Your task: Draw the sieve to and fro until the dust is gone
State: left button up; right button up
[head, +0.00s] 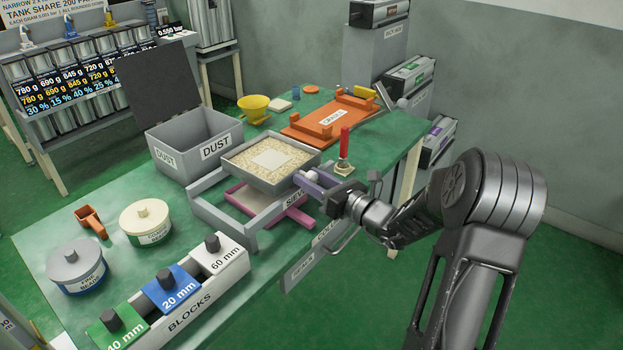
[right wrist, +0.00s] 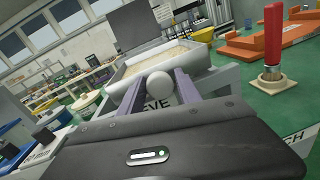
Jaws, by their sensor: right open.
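The sieve (head: 252,178) is a grey square tray of pale grains with a lighter square patch on top. It sits on a grey stand (head: 213,214) labelled SIEVE, above a magenta tray (head: 297,214). My right gripper (head: 307,178) is at the sieve's right side, its purple fingers pointing at it. In the right wrist view a pale round knob (right wrist: 159,85) shows between the two spread fingers, at the sieve's near side. The fingers look apart from the knob; exact contact is unclear. My left gripper is not in view.
An open grey DUST box (head: 180,158) stands behind the sieve. A red-handled tool (head: 344,145) stands right of the sieve, near my gripper. An orange tray (head: 310,132) lies behind it. Lidded tubs (head: 76,270) and a BLOCKS rack (head: 205,300) occupy the left front.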

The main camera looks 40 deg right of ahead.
grip_shut()
dwell(0.3)
dwell(1.1)
